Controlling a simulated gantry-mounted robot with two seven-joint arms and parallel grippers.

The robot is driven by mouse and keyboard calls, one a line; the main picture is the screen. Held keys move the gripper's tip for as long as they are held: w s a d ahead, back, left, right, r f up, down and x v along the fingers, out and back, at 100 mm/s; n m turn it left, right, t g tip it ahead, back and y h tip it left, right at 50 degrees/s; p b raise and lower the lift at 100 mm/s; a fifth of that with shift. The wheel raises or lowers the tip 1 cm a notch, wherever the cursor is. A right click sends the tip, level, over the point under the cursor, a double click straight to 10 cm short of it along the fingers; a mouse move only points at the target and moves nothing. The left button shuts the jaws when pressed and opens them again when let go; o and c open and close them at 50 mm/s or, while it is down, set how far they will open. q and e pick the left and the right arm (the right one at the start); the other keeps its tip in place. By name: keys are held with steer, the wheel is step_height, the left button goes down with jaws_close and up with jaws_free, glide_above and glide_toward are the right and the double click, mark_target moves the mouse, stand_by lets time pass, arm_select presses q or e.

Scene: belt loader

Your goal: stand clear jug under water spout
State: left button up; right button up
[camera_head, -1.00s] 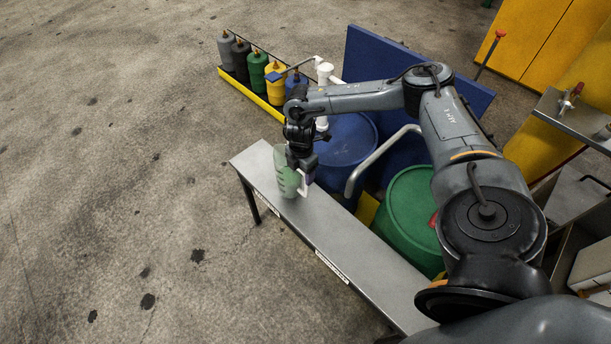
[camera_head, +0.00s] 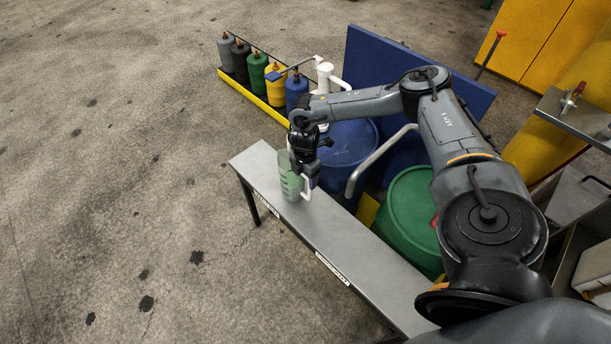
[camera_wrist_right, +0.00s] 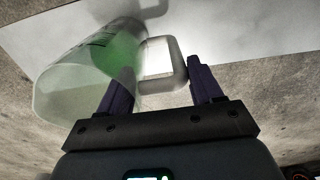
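The clear, greenish jug (camera_head: 289,182) with a white handle (camera_head: 307,187) stands upright on the far left end of the grey metal bench (camera_head: 340,245). My right gripper (camera_head: 309,178) is at the handle side of the jug, low over the bench. In the right wrist view, its two dark fingers (camera_wrist_right: 160,85) are spread apart on either side of the white handle, with the jug (camera_wrist_right: 85,75) to the left. A white pump with a pipe (camera_head: 324,85) rises behind my arm at the blue drum; I cannot tell whether its outlet is over the jug. My left gripper is out of view.
A blue drum (camera_head: 345,155) and a green drum (camera_head: 405,215) stand behind the bench, with a grey curved tube (camera_head: 380,160) between them. Several coloured bottles stand in a yellow-edged rack (camera_head: 250,95) at the back. The bench's front half is clear.

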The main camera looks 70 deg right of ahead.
steer(key=shift+o, duration=0.4)
steer(key=shift+r, duration=0.15)
step_height(320, 180, up, 11)
steer(key=p, duration=0.3)
steer(key=w+a+f+n+t+y, duration=0.1)
steer(key=w+a+f+n+t, duration=0.2)
steer(key=a, duration=0.8)
steer(key=w+a+f+n+y, duration=0.15)
steer(key=w+a+f, duration=0.25)
steer(key=a, duration=0.7)
steer(key=s+a+r+m+t+y, duration=0.1)
steer(key=a+r+m+t, duration=0.1)
steer(key=a, duration=0.9)
steer(key=s+a+r+m+t+y, duration=0.1)
steer(key=a+t, duration=0.1)
steer(key=a, duration=0.8)
steer(key=s+d+m+g+h, duration=0.1)
steer(key=s+d+m+h, duration=0.1)
steer(key=s+d+m, duration=0.3)
steer(key=s+d+m+g+h, duration=0.2)
steer(key=s+d+m, duration=0.3)
steer(key=s+m, duration=0.3)
steer(key=s, duration=0.2)
steer(key=shift+s+d, duration=0.3)
steer(key=shift+d, duration=0.05)
